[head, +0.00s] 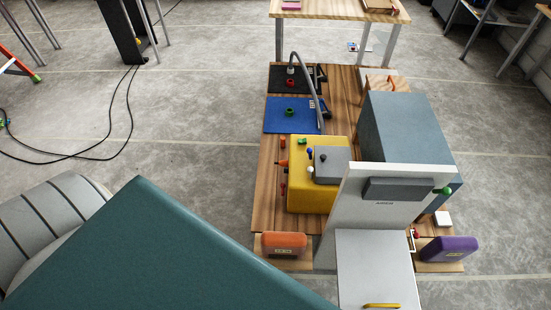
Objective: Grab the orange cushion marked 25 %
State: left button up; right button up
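The orange cushion (284,243) stands on a small wooden ledge at the front left end of the wooden board. It has a small pale label on its front, too small to read. A purple cushion (449,249) with a similar pale label stands on another ledge at the right, beyond the white panel. Neither of my grippers shows in the head view, and nothing is seen touching the orange cushion.
A yellow block (312,204) with knobs and a grey box sits behind the orange cushion. A white upright panel (352,200) stands to its right, before a blue-grey cabinet (408,130). A large teal surface (150,245) fills the lower left. Open floor lies left of the board.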

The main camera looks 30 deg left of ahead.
aim_at(278, 245)
jog(key=k+j+z, duration=0.2)
jog(key=j, duration=0.25)
jog(key=j+z, duration=0.15)
jog(key=j, duration=0.3)
jog(key=k+j+z, duration=0.2)
jog(key=j, duration=0.25)
jog(key=k+j+z, duration=0.15)
jog(key=j, duration=0.25)
jog(key=k+j+z, duration=0.2)
jog(key=j, duration=0.2)
jog(key=i, duration=0.05)
